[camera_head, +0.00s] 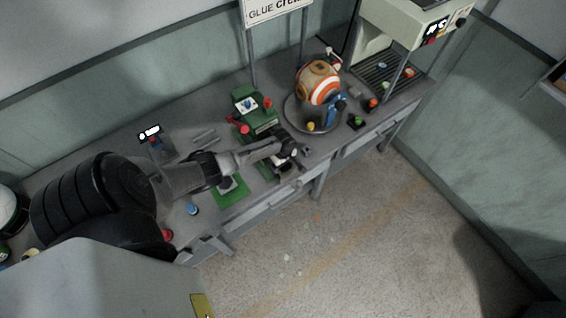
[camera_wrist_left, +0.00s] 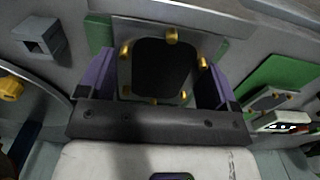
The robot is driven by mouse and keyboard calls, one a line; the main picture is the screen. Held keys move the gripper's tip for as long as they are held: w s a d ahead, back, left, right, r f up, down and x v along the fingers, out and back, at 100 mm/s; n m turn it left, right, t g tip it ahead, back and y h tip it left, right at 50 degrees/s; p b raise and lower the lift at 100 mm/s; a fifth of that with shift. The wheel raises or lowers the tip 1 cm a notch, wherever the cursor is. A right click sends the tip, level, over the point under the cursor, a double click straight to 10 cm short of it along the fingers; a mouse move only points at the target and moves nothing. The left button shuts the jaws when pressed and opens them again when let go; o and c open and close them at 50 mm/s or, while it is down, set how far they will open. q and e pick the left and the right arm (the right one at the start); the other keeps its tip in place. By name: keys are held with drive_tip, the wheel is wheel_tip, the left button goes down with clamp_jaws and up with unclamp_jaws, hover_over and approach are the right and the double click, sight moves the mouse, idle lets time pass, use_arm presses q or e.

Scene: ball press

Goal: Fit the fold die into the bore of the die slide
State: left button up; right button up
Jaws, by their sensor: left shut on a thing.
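My left gripper (camera_head: 290,150) reaches over the bench front beside the green press machine (camera_head: 259,119). In the left wrist view its purple fingers (camera_wrist_left: 157,82) stand on both sides of a grey plate with brass pins and a dark, rounded square middle. I take this held piece (camera_wrist_left: 162,68) for the fold die. It is gripped between the fingers, over a grey surface with green parts behind it. The die slide and its bore are not clearly seen; the held piece and gripper cover that area. I cannot tell whether the die touches the slide. My right gripper is not in view.
A green mat (camera_head: 229,196) with a grey piece lies left of the gripper. A similar pinned plate (camera_wrist_left: 272,100) shows at the right of the wrist view. An orange-white ball (camera_head: 319,82) stands on a round base to the right. A small grey square socket (camera_wrist_left: 42,40) is upper left.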

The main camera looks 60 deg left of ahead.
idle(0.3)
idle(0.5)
use_arm(q)
drive_tip(key=shift+p, duration=0.5)
drive_tip(key=shift+f, duration=0.2)
drive_tip(key=shift+f+b, duration=1)
drive_tip(key=shift+f, duration=0.05)
drive_tip(key=o, duration=0.9)
drive_tip(key=shift+c, duration=0.2)
drive_tip(key=shift+r, duration=0.15)
